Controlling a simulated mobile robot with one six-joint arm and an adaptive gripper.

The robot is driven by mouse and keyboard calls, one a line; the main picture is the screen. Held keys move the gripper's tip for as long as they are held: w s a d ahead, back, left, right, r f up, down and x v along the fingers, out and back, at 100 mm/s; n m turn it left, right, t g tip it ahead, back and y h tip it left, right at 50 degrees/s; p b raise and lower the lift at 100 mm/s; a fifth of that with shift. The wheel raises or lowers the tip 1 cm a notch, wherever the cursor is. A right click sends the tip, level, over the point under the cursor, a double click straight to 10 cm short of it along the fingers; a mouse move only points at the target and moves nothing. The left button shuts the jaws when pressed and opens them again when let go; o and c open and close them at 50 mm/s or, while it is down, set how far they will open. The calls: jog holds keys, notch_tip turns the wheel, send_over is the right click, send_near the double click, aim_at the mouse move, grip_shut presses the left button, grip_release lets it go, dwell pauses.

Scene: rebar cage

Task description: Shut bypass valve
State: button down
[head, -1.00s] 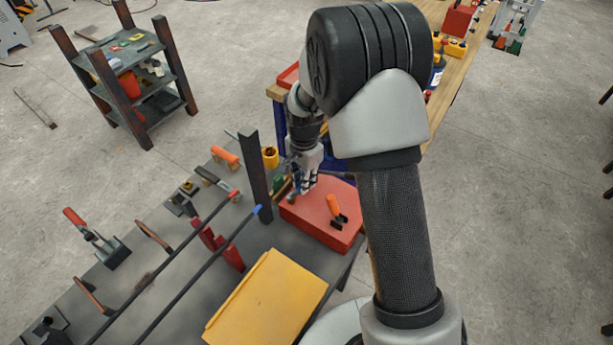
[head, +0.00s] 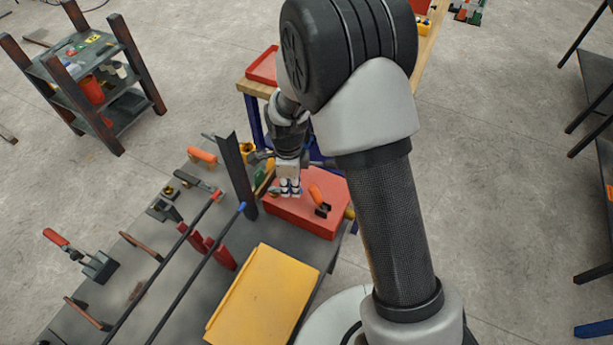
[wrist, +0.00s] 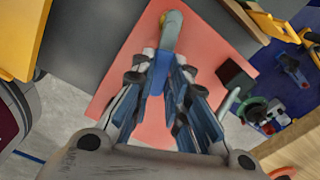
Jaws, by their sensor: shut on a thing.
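My gripper (wrist: 161,78) points down over a red box (head: 318,222) at the right end of the dark bench. Its fingers are closed around a small blue piece (wrist: 157,76), which appears to be the lever of a valve. In the head view my gripper (head: 290,188) is at the left part of the box top, and the valve is mostly hidden there. I cannot tell whether the valve touches the box or how far its lever is turned.
A yellow case (head: 262,292) and long dark bars (head: 197,268) occupy the bench. A shelf rack (head: 98,85) stands behind.

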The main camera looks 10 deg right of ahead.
jog(key=shift+s+a+m, duration=0.15)
jog(key=shift+s+m, duration=0.2)
jog(key=shift+m, duration=0.55)
jog(key=shift+s+a+m, duration=0.15)
jog(key=shift+s+m, duration=0.1)
jog(key=shift+m, duration=0.45)
jog(key=shift+s+a+m, duration=0.1)
jog(key=shift+s+m, duration=0.15)
jog(key=shift+m, duration=0.45)
jog(key=shift+p, duration=0.3)
jog(key=c, duration=1.6)
grip_release()
jog(key=shift+o, duration=0.2)
notch_tip(320, 180, up, 12)
